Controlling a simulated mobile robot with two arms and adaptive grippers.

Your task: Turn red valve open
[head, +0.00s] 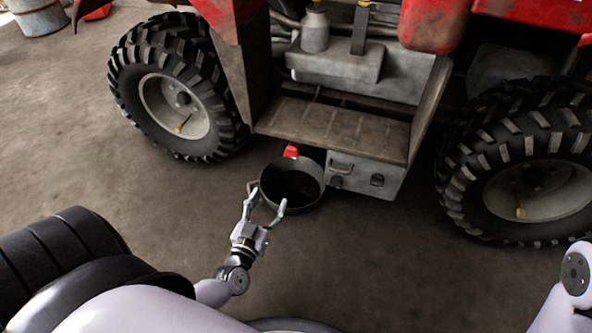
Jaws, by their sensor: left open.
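A small red part (291,151), which looks like the red valve, shows just below the quad's footboard, at the back rim of a dark round pan. It is too small to tell which way it is turned. My left gripper (267,197) is open and empty, with its fingers pointing toward the pan from the front left. The fingertips are near the pan's front left rim; I cannot tell whether they touch it. The red part is beyond them, with a gap between. My right gripper is out of view; only part of my right arm shows at the right edge.
The dark round pan (311,197) lies on the floor below the red quad's footboard (335,127). A grey metal box (365,174) hangs beside it on the right. Large wheels (180,90) stand on both sides. A metal bucket (40,17) is far left. The front floor is clear.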

